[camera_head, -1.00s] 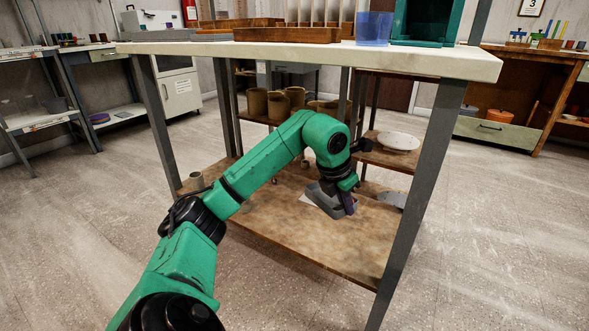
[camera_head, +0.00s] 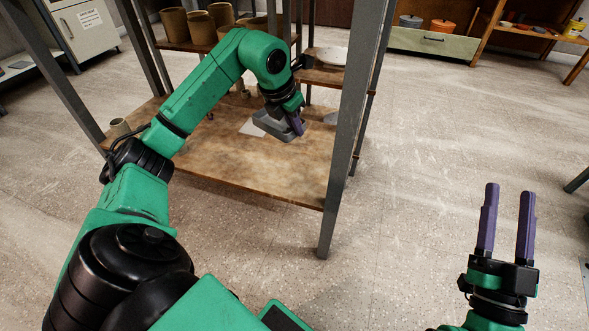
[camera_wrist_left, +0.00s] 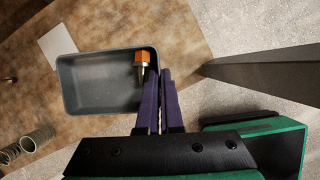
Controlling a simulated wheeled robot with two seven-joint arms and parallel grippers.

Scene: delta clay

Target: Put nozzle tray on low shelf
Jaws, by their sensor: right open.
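The grey nozzle tray (camera_head: 272,124) is at the low shelf (camera_head: 240,165), under the bench. In the left wrist view the tray (camera_wrist_left: 85,88) is open-topped, with an orange and metal nozzle (camera_wrist_left: 142,62) inside near its right wall. My left gripper (camera_head: 297,122) reaches in to the tray's near right side. In the left wrist view its purple fingers (camera_wrist_left: 161,75) are close together on the tray's right wall, pinching it. I cannot tell whether the tray's base touches the shelf. My right gripper (camera_head: 509,192) is open and empty over the floor at right.
A white sheet (camera_wrist_left: 58,46) lies beside the tray. A small cup (camera_head: 120,127) stands at the shelf's left end. A grey bench leg (camera_head: 350,130) rises right of my left gripper. Clay pots (camera_head: 200,27) stand on a shelf behind. The front of the low shelf is clear.

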